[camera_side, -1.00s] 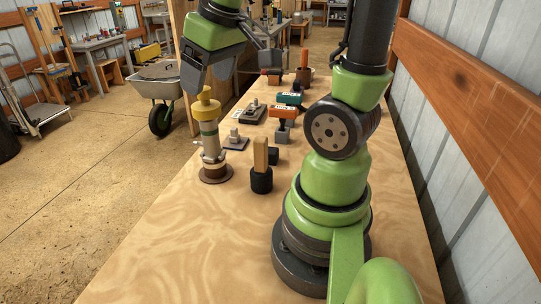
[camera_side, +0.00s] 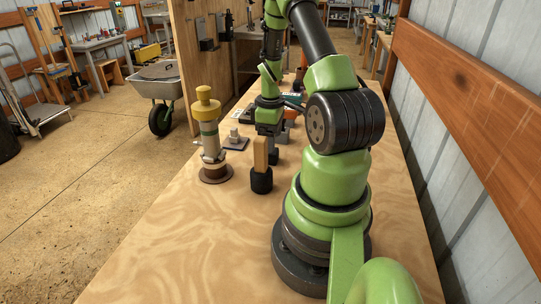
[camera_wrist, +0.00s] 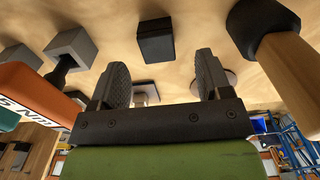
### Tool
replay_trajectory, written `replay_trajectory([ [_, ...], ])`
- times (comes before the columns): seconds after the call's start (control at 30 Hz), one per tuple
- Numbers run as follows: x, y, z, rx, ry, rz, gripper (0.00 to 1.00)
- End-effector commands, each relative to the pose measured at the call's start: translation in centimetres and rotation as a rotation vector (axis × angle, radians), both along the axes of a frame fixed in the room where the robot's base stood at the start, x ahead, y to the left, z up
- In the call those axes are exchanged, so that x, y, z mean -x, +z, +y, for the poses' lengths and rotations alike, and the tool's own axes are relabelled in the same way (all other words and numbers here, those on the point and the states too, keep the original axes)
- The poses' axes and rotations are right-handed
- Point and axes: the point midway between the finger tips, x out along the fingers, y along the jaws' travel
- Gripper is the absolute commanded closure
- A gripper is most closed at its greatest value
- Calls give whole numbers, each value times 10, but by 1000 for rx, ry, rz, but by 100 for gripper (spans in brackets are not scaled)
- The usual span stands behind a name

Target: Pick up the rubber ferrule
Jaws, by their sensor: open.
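A small black block (camera_wrist: 155,40), which looks like the rubber ferrule, sits on the wooden bench in the wrist view, a little beyond the gap between my fingers. In the side view the black block (camera_side: 274,157) shows partly, behind a wooden post. My gripper (camera_wrist: 161,68) is open and empty, with a finger on each side of the picture's middle. In the side view my gripper (camera_side: 268,128) hangs low over the bench, above and behind the block; its fingertips are hard to make out there.
A wooden post in a round black base (camera_side: 261,182) stands close by, nearer the side camera. A yellow-topped metal cylinder (camera_side: 208,130) stands on the left. A grey block (camera_wrist: 72,45) and an orange-headed tool (camera_wrist: 35,95) are near. The front bench is clear.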

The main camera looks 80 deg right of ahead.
Motion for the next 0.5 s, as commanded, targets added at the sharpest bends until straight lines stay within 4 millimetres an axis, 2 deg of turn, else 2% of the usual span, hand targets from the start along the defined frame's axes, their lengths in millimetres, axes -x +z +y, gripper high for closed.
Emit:
replay_trajectory([
  [0.17,0,-17,-1,-4,-1,2,29],
  [0.33,-1,-43,-3,-4,-1,2,29],
  [0.5,-1,-55,-3,-2,-1,0,29],
])
